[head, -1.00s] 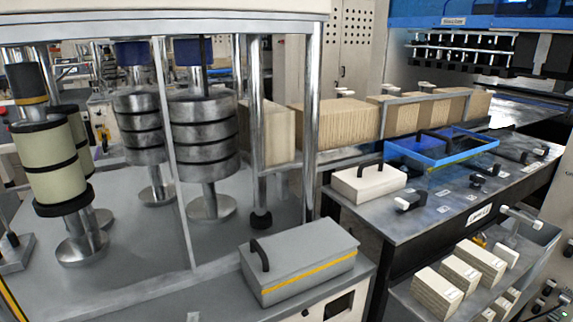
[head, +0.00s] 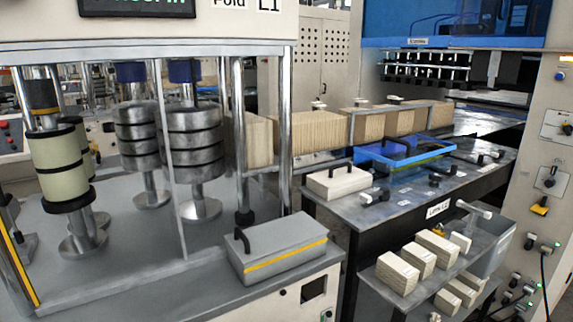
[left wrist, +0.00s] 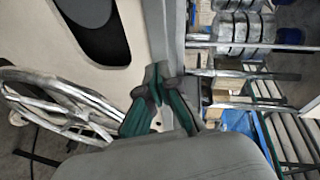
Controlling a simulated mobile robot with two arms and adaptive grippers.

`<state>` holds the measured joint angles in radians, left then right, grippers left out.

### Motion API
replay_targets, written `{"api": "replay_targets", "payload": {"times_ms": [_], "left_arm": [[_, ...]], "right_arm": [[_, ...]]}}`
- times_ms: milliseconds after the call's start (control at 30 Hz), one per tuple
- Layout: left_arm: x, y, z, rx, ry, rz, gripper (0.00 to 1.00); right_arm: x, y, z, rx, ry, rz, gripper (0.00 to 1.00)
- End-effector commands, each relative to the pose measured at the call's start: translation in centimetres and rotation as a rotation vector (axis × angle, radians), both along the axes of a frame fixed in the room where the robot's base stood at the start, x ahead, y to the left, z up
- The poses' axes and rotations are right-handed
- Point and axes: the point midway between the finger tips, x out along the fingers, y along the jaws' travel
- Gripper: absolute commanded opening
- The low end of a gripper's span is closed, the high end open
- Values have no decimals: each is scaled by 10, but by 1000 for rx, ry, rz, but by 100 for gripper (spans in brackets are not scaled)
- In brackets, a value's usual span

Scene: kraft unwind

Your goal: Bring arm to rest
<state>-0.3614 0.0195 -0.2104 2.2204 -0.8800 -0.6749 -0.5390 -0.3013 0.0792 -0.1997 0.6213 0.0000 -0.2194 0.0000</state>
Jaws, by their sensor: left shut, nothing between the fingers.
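My left gripper (left wrist: 160,95) shows in the left wrist view, with dark grey and green fingers closed and nothing seen between them. A beige panel with a dark oval opening (left wrist: 95,25) lies beyond it on the left; I cannot tell how near. No arm or gripper of mine shows in the head view. My right gripper is in neither view.
In the head view, a machine with metal rollers (head: 195,140) stands left. A grey box with a yellow stripe (head: 277,248) sits on its front ledge. A table with a blue tray (head: 385,160) stands right of it, near a control panel (head: 550,150).

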Motion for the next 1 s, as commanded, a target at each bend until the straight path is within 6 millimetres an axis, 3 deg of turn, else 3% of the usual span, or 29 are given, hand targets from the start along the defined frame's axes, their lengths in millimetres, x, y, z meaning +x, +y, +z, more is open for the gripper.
{"api": "replay_targets", "payload": {"times_ms": [367, 633, 933, 1000], "left_arm": [[-62, 18, -65, -487, 264, 213, 0], [-125, 4, -103, -805, 515, 382, 0], [-200, -24, -119, -1041, 805, 547, 0], [-194, -25, -139, -1037, 811, 554, 0]], "right_arm": [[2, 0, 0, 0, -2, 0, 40], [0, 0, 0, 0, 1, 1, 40], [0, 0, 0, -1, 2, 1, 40], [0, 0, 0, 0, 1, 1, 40]]}}
